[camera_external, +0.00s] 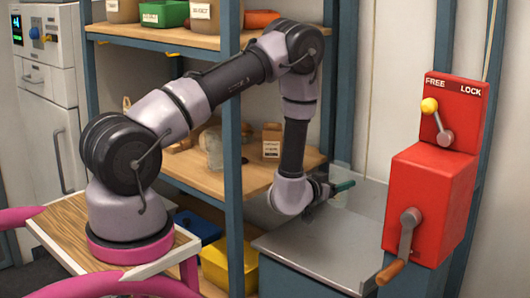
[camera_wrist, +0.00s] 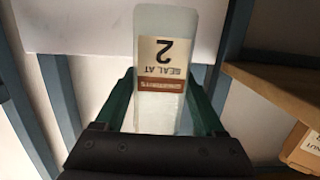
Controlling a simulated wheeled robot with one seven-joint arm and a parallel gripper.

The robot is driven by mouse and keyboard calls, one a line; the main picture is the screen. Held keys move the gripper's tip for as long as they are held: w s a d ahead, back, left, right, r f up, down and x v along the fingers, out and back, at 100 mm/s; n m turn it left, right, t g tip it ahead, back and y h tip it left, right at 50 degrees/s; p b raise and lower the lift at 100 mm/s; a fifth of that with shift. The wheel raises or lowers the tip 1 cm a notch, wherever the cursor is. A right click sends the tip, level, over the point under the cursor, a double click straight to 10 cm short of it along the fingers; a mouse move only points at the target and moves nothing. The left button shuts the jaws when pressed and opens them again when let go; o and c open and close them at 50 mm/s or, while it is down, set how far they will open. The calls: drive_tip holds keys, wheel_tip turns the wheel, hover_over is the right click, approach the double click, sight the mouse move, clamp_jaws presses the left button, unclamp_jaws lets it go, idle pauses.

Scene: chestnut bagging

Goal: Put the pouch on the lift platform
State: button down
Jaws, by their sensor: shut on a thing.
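The pouch (camera_wrist: 165,115) is a pale, translucent packet with an upside-down label reading "SEAL AT 2" in the wrist view. My gripper (camera_wrist: 160,90) has its green fingers on both sides of it and is shut on it. In the external view my gripper (camera_external: 340,187) is low at the right of the shelf, over the lift platform (camera_external: 305,242), a bare grey metal tray. The pouch (camera_external: 340,199) shows faintly there, beside the green finger. Whether its bottom touches the platform I cannot tell.
A red box (camera_external: 432,195) with a crank and a FREE/LOCK lever (camera_external: 431,106) stands right of the platform. A wooden shelf (camera_external: 240,172) with a small carton (camera_external: 271,141) is on the left. A blue post (camera_external: 335,80) rises behind my forearm.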

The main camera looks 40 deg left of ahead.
sight(333, 202)
drive_tip(key=shift+f, duration=3.05)
drive_tip(key=shift+f, duration=0.1)
unclamp_jaws()
